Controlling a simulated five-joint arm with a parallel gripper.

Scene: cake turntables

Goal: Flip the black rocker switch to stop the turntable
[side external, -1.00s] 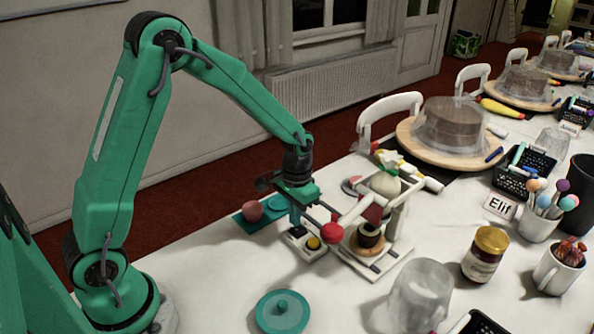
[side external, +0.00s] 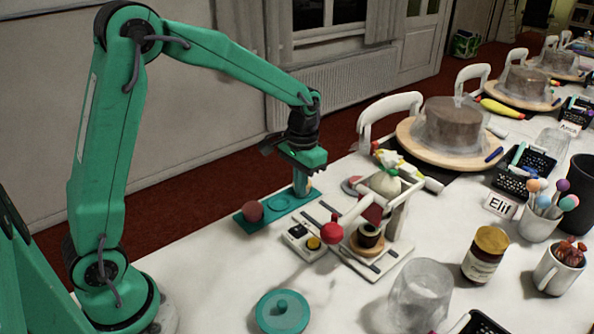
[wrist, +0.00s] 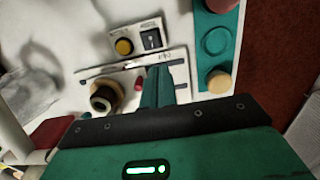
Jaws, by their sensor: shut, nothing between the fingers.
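The black rocker switch (wrist: 151,39) sits on a small white box beside a round yellow button (wrist: 124,46). In the side view the box (side external: 299,246) stands on the white table, its rocker small and its tilt unclear. A small round wooden turntable (side external: 367,249) with a dark cup on it stands just right of the box, in a white frame. My gripper (side external: 300,190) is shut and empty, raised above and behind the box, clear of the switch. In the wrist view its fingers (wrist: 157,77) point toward the box, short of the rocker.
A teal lidded disc (side external: 283,315) and a clear jar (side external: 420,295) stand in front. The table left of the box is clear.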

